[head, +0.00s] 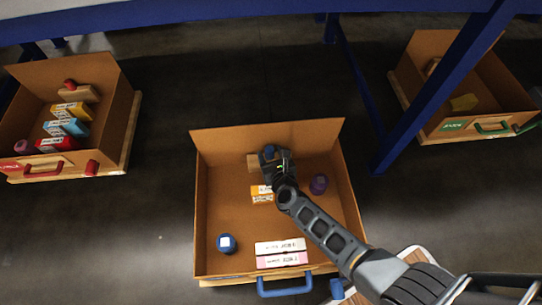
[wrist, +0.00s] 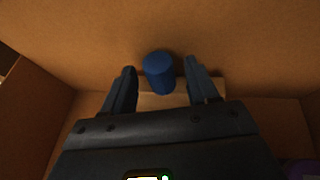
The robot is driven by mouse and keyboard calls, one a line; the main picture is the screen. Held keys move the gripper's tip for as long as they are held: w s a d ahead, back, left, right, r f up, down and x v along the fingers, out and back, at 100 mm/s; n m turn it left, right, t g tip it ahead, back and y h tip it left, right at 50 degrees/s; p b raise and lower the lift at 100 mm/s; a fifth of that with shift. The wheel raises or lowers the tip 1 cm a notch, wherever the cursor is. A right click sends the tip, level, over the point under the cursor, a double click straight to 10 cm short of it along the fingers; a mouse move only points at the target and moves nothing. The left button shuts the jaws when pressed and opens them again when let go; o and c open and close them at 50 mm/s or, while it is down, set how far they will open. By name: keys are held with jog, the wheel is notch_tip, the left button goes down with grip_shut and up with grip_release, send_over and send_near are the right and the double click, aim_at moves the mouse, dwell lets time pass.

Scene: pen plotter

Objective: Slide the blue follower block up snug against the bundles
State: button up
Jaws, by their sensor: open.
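The follower block is a pale wooden bar (head: 253,162) with a blue knob (head: 269,150), near the back wall of the middle box (head: 222,190). In the wrist view the blue knob (wrist: 159,74) stands between my open fingers, with the wooden bar (wrist: 150,100) behind them. My gripper (head: 270,158) is open around the knob; a gap shows on each side. An orange-and-white bundle (head: 262,194) lies in front of the block, apart from it and partly behind my gripper. A white bundle (head: 280,246) and a pink bundle (head: 282,261) lie together near the front wall.
A purple round object (head: 318,184) stands right of my gripper, and a blue one with a white top (head: 226,243) stands front left. The box has a blue front handle (head: 285,288). Other boxes stand left (head: 120,110) and right (head: 480,85). A blue post (head: 430,95) rises at right.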

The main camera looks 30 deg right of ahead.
jog(key=shift+c, duration=0.3)
grip_shut()
dwell(0.3)
